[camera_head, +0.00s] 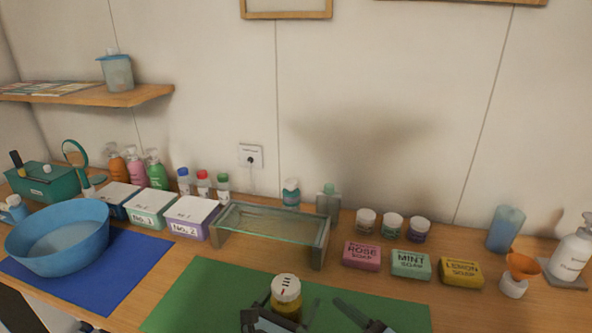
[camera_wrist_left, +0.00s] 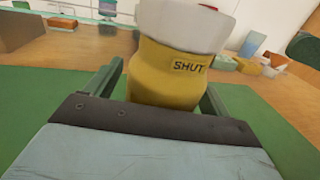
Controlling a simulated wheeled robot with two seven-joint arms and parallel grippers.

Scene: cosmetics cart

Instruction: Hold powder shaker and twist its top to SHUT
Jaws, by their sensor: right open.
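The powder shaker (camera_head: 284,305) has a yellow body and a white top with dark slots. It stands at the front middle of the green mat. In the left wrist view the shaker (camera_wrist_left: 170,80) shows the word SHUT on its body below the white top. The top's upper part is cut off there. My left gripper (camera_wrist_left: 163,85) has one finger on each side of the body. Whether both fingers press on it is unclear. In the head view this gripper (camera_head: 282,317) is low at the shaker. My right gripper (camera_head: 352,314) is open and empty, right of the shaker.
Behind the green mat (camera_head: 205,287) stands a glass-topped rack (camera_head: 270,223). Rose, mint and lemon soaps (camera_head: 411,264) lie at right. A blue basin (camera_head: 60,240) rests on a blue mat (camera_head: 110,270) at left. Bare green mat lies left of the shaker.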

